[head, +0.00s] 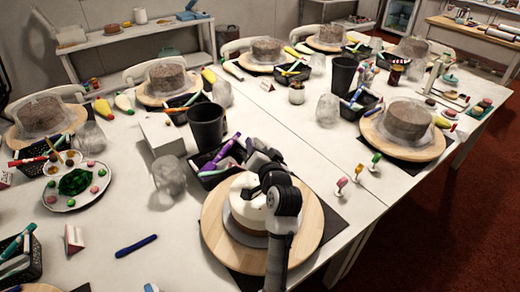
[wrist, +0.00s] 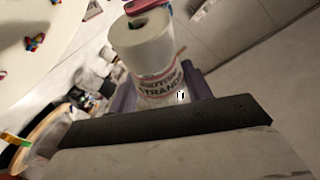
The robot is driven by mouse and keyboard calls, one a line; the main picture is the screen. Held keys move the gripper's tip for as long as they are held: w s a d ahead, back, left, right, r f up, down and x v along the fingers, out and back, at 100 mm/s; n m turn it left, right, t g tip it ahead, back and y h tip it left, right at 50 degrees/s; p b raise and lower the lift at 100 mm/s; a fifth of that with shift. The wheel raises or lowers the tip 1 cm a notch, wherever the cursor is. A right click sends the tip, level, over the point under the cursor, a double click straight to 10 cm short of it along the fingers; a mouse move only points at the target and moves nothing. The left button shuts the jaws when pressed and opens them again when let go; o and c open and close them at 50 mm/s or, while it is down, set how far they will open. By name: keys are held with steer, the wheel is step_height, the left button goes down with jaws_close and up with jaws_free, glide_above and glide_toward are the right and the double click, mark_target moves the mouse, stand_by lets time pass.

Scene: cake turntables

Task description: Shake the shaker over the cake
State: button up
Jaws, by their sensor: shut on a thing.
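My gripper (wrist: 163,95) is shut on a white shaker (wrist: 158,88) with red and dark lettering. The shaker sits between the purple fingers in the wrist view, with a dark opening in its pale end. In the head view my arm reaches over a white-topped cake (head: 239,207) on a round wooden turntable (head: 308,232). My dark wrist hides the cake's right part. I cannot make out the shaker clearly in the head view. I cannot tell whether anything is falling from it.
Behind the cake are a dark basket (head: 211,183) of coloured tools and a black cup (head: 206,125).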

steer(key=shift+r, duration=0.1)
stand_by(0.3)
steer(key=shift+w+d+r, duration=0.1)
steer(key=shift+w+r, duration=0.05)
steer(key=shift+r, duration=0.2)
steer(key=shift+s+a+f, duration=0.2)
steer(key=shift+s+f, duration=0.05)
steer(key=shift+f, duration=0.2)
steer(key=shift+s+p, duration=0.15)
steer(key=shift+p, duration=0.3)
steer(key=shift+s+a+f+m+g, duration=0.15)
steer(key=shift+s+f+m+g, duration=0.3)
steer(key=shift+m+g, duration=0.3)
